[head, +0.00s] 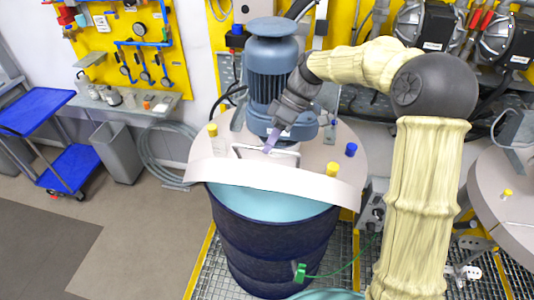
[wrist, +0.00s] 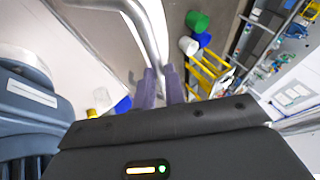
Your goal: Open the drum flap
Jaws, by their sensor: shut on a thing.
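A dark blue drum (head: 265,245) stands under a pale round lid (head: 325,140). The lid's front flap (head: 270,184) is raised and tilted, and the turquoise inside of the drum (head: 270,203) shows below its front edge. A thin metal handle (head: 290,152) sits on the flap. My gripper (head: 270,146) reaches down from the upper right, and its purple fingers are shut on the handle. In the wrist view the fingers (wrist: 161,88) close around the end of the curved metal handle (wrist: 145,25), beside the pale flap (wrist: 75,45). The exact contact is partly hidden.
A blue-grey motor (head: 272,70) stands on the lid right behind my gripper. Yellow knobs (head: 332,169) and a blue knob (head: 351,149) sit around the lid. Another pale lid (head: 510,205) is at the right. The floor at the left is open, with a grey bin (head: 118,152) farther back.

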